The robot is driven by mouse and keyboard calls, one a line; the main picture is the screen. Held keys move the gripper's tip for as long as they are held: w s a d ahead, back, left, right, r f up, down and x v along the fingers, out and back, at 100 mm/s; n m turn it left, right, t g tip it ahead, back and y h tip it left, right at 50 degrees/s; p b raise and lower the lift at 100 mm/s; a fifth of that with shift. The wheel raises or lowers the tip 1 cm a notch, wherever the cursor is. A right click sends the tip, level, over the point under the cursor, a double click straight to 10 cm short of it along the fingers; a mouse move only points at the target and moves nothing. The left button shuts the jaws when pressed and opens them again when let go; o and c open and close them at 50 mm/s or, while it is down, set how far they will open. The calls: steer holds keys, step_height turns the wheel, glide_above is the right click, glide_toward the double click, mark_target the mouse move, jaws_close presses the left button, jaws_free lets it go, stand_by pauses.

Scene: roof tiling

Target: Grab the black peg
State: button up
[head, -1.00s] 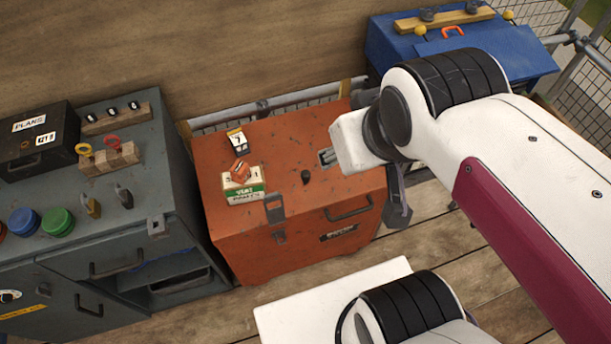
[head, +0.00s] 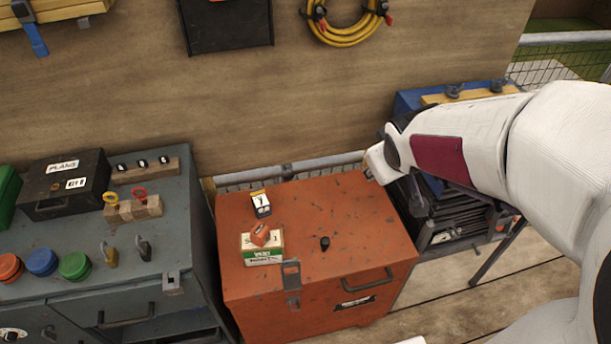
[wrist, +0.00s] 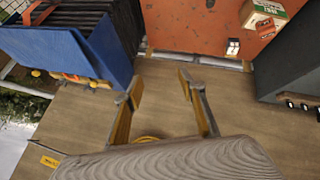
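The black peg (head: 325,243) is a small dark stub standing on the lid of the orange chest (head: 365,232), right of the white-and-green carton. I cannot make it out in the wrist view. My gripper (wrist: 160,82) is open and empty in the wrist view, its two fingers spread over bare wood. In the head view my gripper is partly hidden by my arm, beyond the chest's right edge, apart from the peg and to its right. The chest lid also shows in the wrist view (wrist: 190,18), at the top.
The white-and-green carton (head: 263,254) with an orange piece on top and a small number block (head: 261,204) stand left of the peg. A grey cabinet (head: 150,282) stands at left. A blue box (wrist: 65,55) is near my gripper. The lid's front right is clear.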

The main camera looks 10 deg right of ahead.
steer(key=w+d+f+n, duration=0.2)
steer(key=w+d+f, duration=0.2)
steer(key=w+f, duration=0.35)
steer(key=n+t+y, duration=0.3)
steer(key=t+y, duration=0.2)
steer(key=y, duration=0.5)
glide_toward(325, 240)
steer(key=w, duration=0.1)
steer(key=w+f, duration=0.1)
steer(key=shift+w+a+f, duration=0.1)
steer(key=shift+w+f, duration=0.05)
steer(key=shift+w, duration=0.2)
steer(key=shift+s+a+f+m+y, duration=0.1)
steer(key=shift+s+a+m+y, duration=0.2)
steer(key=shift+s+a+y, duration=0.2)
steer(key=shift+w, duration=0.1)
steer(key=shift+x, duration=1.2)
steer(key=shift+w+f, duration=0.1)
steer(key=shift+x, duration=2.5)
